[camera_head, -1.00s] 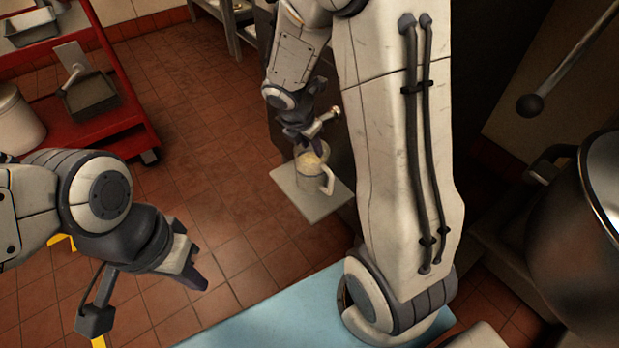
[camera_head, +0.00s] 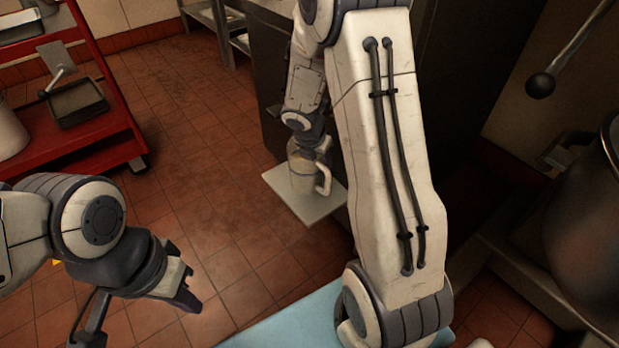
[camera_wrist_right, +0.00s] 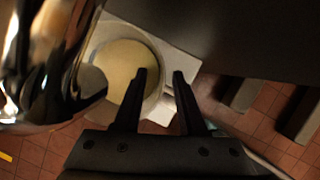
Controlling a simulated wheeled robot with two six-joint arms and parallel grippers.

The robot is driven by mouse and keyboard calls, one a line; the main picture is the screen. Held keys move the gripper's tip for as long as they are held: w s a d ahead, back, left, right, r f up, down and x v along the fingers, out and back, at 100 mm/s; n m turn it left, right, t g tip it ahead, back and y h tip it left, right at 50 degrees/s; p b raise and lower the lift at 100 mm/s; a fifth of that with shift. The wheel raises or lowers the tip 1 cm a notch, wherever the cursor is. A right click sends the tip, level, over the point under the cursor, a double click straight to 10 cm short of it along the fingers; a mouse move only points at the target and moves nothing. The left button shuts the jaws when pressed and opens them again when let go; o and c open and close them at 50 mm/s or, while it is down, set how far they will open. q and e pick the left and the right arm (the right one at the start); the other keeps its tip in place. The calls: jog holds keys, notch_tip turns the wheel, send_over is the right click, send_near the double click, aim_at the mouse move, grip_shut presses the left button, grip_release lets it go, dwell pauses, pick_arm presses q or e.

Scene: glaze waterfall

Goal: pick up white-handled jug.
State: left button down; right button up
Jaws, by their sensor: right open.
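The white-handled jug (camera_head: 304,182) stands upright on a pale square surface (camera_head: 318,211), its white handle (camera_head: 325,180) facing right in the head view. In the right wrist view the jug (camera_wrist_right: 122,60) shows from above with cream-coloured contents. My right gripper (camera_wrist_right: 162,78) is open over the jug's handle side. One finger overlaps the jug's opening and the other is outside its rim; part of the handle shows between them. Contact cannot be told. My left gripper (camera_head: 190,298) is far from the jug, at the lower left; whether its fingers are apart is unclear.
A shiny metal object (camera_wrist_right: 40,60) fills the left of the right wrist view, close to the jug. A red cart (camera_head: 90,140) stands at the left. A large metal vessel (camera_head: 585,240) is at the right. Open tiled floor (camera_head: 215,190) lies between.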

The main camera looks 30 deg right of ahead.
grip_shut()
dwell(1.4)
